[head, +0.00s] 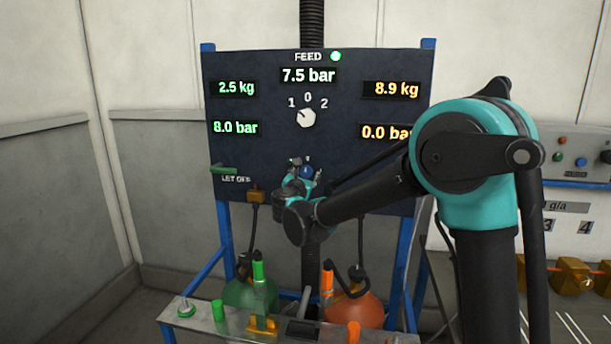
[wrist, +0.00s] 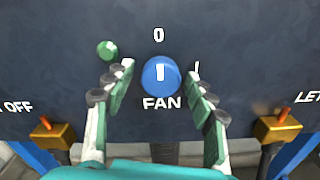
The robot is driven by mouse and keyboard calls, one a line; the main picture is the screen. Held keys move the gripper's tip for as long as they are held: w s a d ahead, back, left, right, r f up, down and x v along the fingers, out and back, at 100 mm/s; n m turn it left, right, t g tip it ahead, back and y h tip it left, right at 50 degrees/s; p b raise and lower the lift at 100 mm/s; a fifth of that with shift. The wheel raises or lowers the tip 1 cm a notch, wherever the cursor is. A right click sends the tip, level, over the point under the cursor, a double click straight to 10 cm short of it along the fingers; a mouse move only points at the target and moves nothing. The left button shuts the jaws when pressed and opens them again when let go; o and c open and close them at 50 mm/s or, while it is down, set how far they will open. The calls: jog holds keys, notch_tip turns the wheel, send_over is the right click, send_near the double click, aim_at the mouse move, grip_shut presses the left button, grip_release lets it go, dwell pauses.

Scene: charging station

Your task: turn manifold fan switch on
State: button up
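The fan switch is a round blue knob (wrist: 161,76) on the dark panel, above the word FAN. Its white mark is upright, in line with the 0 above it; a second mark, partly hidden by a finger, is at its right. My gripper (wrist: 160,70) is open, with one finger on each side of the knob. I see gaps between fingers and knob, and cannot tell how deep the fingertips reach. In the head view my gripper (head: 303,168) is at the panel's lower middle, and a bit of the blue knob (head: 306,172) shows.
A green lamp (wrist: 107,50) sits up left of the knob, near the left finger. The panel (head: 255,160) carries readouts and a white selector (head: 306,118) above. Orange boxes with cables (wrist: 53,136) (wrist: 278,128) flank below. Green (head: 238,292) and orange cylinders (head: 365,310) stand beneath.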

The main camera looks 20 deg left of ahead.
jog(key=c, duration=1.1)
jog(key=shift+o, duration=0.2)
jog(key=m, duration=0.4)
jog(key=shift+m, duration=0.3)
jog(key=m, duration=0.4)
jog(key=shift+a+r+m, duration=0.1)
jog(key=shift+m, duration=0.2)
jog(key=m, duration=0.4)
jog(key=shift+r+m, duration=0.1)
jog(key=shift+m, duration=2.3)
